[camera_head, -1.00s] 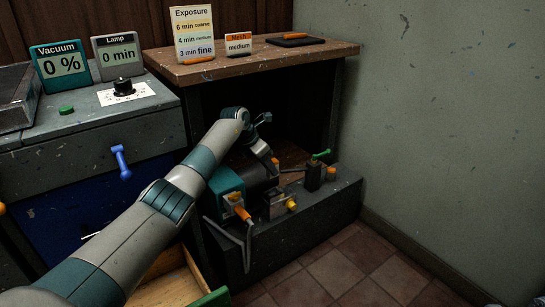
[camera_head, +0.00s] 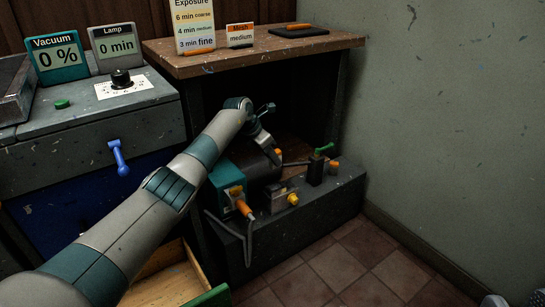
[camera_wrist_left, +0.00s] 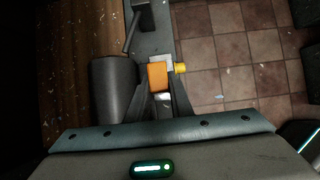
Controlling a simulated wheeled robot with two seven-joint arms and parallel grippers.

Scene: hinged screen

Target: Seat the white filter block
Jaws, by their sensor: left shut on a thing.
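My left gripper (camera_head: 274,155) is over the pump on the low dark plinth, pointing down. In the left wrist view its fingers (camera_wrist_left: 162,104) are shut on an orange piece (camera_wrist_left: 158,76), with a pale sliver between them. The orange piece also shows at the fingertips in the head view (camera_head: 278,152). I cannot tell whether the pale part is the white filter block. A small grey housing (camera_head: 279,201) with a yellow knob (camera_head: 292,199) stands below the gripper. In the wrist view, the orange piece hides part of this housing.
A teal box (camera_head: 227,181) with an orange handle (camera_head: 243,208) stands left of the housing. A dark post with a green lever (camera_head: 323,148) and an orange knob (camera_head: 334,167) stand right. The wooden bench top (camera_head: 260,52) overhangs behind. An open drawer (camera_head: 160,272) is at front left.

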